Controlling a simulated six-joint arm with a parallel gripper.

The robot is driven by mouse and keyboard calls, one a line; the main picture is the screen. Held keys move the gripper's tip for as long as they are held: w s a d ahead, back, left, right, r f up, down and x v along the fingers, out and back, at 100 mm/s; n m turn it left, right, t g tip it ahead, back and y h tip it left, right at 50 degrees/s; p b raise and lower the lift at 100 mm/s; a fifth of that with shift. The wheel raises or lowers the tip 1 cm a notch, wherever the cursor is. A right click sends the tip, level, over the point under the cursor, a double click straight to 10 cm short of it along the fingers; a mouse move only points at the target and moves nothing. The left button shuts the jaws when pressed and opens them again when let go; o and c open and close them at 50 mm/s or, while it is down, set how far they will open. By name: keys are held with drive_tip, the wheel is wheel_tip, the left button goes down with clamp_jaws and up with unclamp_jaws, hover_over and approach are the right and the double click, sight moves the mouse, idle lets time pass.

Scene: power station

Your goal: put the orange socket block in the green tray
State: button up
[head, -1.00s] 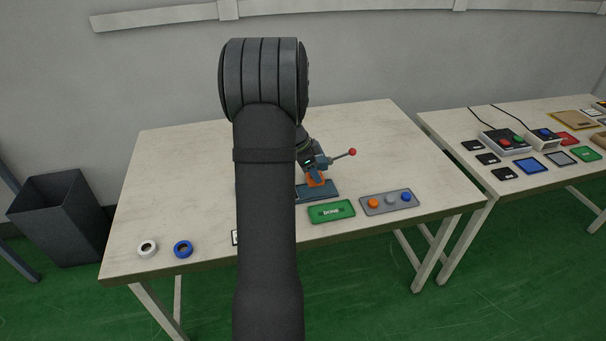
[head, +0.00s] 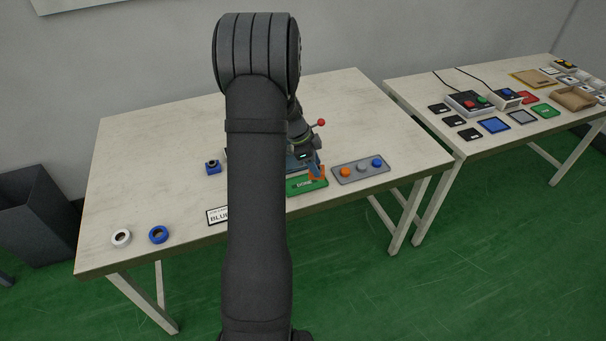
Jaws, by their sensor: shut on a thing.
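The orange socket block (head: 317,173) is in my gripper (head: 316,168), which is shut on it. The block is at the right part of the green tray (head: 297,190), a flat green plate with a label near the table's front edge. I cannot tell whether the block touches the tray or hangs just above it. My arm hides the area left of the tray. The block's lower side and the fingertips are small and partly hidden.
A fixture with a red-balled lever (head: 321,122) stands behind my gripper. A grey panel (head: 350,180) with orange, grey and blue knobs lies right of the tray. A blue block (head: 213,168), a "BLUE" sign (head: 217,215), a white ring (head: 121,238) and a blue ring (head: 158,234) lie left.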

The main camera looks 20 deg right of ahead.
drive_tip(key=w+a+f, duration=0.1)
drive_tip(key=w, duration=0.1)
drive_tip(key=w+a+f, duration=0.1)
drive_tip(key=shift+w+a+f, duration=0.2)
drive_tip(key=shift+w+f, duration=0.15)
drive_tip(key=shift+f, duration=2)
drive_tip(key=shift+f, duration=0.1)
drive_tip(key=o, duration=1)
drive_tip(key=v, duration=1.2)
